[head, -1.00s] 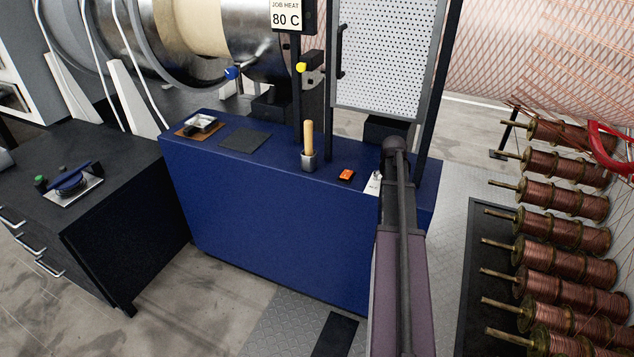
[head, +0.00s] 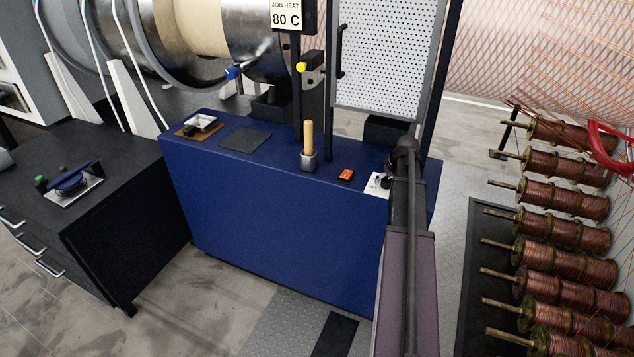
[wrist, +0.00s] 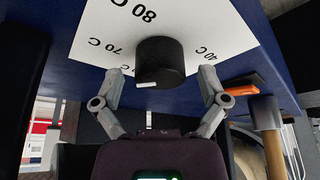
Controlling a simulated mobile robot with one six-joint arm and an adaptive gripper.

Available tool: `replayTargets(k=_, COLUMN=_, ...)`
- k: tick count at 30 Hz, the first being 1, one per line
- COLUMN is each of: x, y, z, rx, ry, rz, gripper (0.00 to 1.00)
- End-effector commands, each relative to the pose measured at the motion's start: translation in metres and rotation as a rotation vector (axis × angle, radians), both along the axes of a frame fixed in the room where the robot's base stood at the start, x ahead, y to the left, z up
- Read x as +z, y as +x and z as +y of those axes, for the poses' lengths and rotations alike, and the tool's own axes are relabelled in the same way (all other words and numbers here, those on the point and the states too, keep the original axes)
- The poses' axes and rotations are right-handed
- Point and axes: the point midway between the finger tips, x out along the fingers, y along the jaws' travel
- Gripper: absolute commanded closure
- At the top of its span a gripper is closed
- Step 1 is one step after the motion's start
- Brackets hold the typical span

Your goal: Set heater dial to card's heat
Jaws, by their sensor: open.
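The card (head: 286,15) reads "JOB HEAT 80 C" in the head view. The heater dial (wrist: 160,60) is a round black knob on a white plate (wrist: 205,25) in the wrist view. My gripper (wrist: 162,82) is open, one finger on each side of the knob's lower part, with gaps visible. In the head view my arm hides most of the plate (head: 374,186).
A perforated guard (head: 390,55) stands behind. Copper spools (head: 565,200) fill the right side.

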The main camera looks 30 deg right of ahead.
Motion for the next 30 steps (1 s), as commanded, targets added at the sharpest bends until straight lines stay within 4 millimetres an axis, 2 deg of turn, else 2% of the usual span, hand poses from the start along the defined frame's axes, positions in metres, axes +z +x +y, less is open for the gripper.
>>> replayTargets(k=11, x=0.0, y=0.001, z=0.0, rx=0.226, ry=0.0, rz=0.0, gripper=0.07)
replayTargets(k=30, x=0.056, y=-0.022, z=-0.001, rx=0.233, ry=0.001, rz=0.0, gripper=0.07)
